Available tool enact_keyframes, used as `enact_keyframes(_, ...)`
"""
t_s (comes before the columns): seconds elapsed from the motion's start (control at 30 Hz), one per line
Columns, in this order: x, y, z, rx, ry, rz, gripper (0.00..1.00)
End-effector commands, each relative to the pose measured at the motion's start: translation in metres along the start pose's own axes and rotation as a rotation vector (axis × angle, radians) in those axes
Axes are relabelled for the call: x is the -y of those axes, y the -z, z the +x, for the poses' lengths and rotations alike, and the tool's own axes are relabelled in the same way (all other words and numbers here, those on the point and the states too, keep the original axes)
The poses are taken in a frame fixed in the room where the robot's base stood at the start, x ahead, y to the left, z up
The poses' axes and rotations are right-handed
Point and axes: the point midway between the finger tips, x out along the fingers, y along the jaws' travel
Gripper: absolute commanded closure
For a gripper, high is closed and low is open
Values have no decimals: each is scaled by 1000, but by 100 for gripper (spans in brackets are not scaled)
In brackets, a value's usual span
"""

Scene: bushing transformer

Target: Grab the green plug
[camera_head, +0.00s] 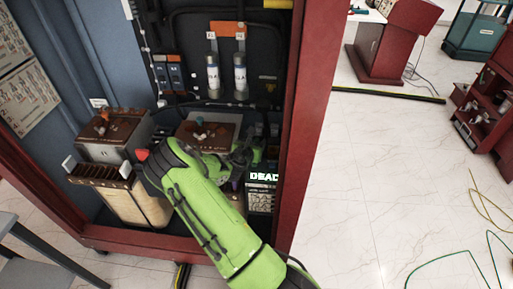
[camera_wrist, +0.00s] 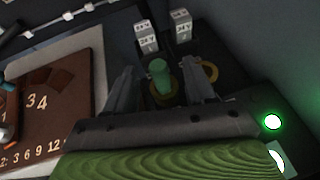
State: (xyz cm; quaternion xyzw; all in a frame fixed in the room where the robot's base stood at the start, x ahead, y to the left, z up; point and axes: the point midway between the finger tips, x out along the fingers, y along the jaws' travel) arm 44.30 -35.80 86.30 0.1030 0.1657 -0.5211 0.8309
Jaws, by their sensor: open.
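The green plug (camera_wrist: 160,80) shows in the wrist view as a short upright cylinder seated in a dark round socket. My gripper (camera_wrist: 159,68) is open, with one finger on each side of the plug. Dark gaps show between the plug and both fingers, so it is not held. In the head view my gripper (camera_head: 243,153) is inside the cabinet, right of a brown-topped box. I cannot make out the plug there; my arm and gripper cover that spot.
The red cabinet frame (camera_head: 307,110) stands close right of my arm. A brown-topped box (camera_head: 215,131) with a teal knob sits beside my gripper.

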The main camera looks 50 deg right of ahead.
Motion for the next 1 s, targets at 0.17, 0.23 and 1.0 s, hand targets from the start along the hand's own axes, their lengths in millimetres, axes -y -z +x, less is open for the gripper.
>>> enact_keyframes(0.17, -1, 1, 31, 2, 2, 3, 45)
enact_keyframes(0.23, -2, 1, 43, 1, 1, 3, 45)
enact_keyframes(1.0, -2, -1, 53, 0, 0, 2, 100)
